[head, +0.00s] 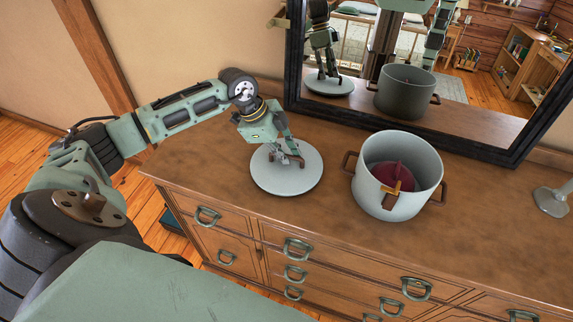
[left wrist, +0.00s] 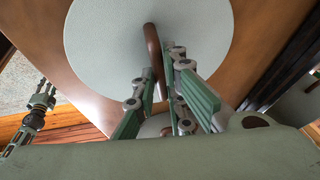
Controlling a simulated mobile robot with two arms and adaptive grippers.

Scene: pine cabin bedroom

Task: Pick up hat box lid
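The hat box lid (head: 267,181) is a round pale grey disc, level at the dresser top, left of the hat box. In the left wrist view the lid (left wrist: 95,45) fills the upper middle, with an upright brown handle. My left gripper (head: 289,160) reaches down over the lid's middle. In the left wrist view its fingers (left wrist: 160,72) lie close along both sides of the handle and appear shut on it. Whether the lid is lifted slightly is hard to tell. The hat box (head: 387,205) is pale grey, open-topped, with brown side handles. My right gripper is not clearly shown.
A dark red item (head: 388,176) with a yellow-brown part sits inside the hat box. A dark-framed mirror (head: 440,137) stands behind, reflecting the lid, box and my arms. A grey stand base (head: 553,200) is at the right. The wooden dresser top (head: 480,230) is clear between.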

